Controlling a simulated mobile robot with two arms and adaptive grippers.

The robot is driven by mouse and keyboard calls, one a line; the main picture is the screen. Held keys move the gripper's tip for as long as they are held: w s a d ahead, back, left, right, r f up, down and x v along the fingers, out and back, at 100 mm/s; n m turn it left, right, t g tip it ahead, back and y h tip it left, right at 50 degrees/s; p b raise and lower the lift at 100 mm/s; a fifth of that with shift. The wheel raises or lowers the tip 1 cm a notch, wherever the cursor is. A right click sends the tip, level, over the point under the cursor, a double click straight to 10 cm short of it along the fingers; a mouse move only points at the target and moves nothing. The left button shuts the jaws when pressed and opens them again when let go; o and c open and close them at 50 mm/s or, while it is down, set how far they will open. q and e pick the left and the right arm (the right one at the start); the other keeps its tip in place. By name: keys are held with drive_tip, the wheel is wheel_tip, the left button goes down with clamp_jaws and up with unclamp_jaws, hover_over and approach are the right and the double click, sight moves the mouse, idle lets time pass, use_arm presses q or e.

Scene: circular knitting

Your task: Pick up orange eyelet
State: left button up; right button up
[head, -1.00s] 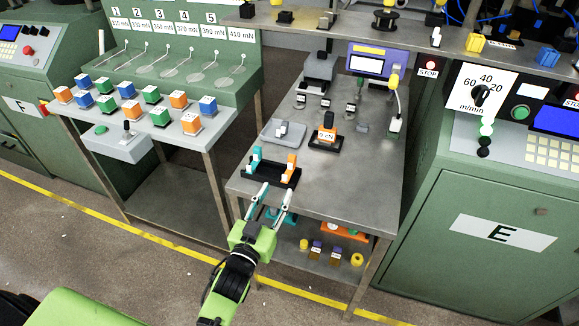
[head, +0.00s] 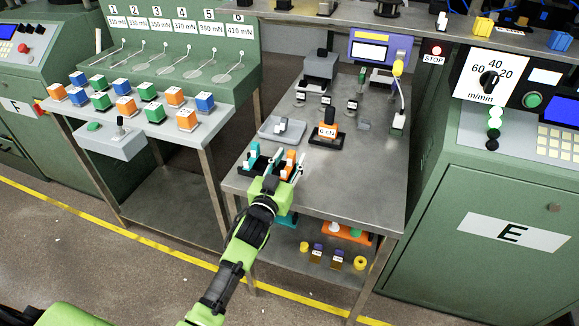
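The orange eyelet (head: 290,161), an orange piece with a white part, stands at the right end of a black tray (head: 244,168) on the steel table's near left corner. A teal piece (head: 253,152) stands at the tray's left end. My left gripper (head: 287,161) reaches over the tray from the near side. Its fingers are spread, one on each side of the orange eyelet as seen here. I cannot tell whether they touch it. The gripper's green body hides part of the tray. My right gripper is not in view.
A purple-framed display (head: 378,52) stands farther back. The table's right front is clear. A lower shelf holds yellow and purple items.

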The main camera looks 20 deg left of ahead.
use_arm(q)
drive_tip(key=shift+s+r, duration=0.1)
clamp_jaws()
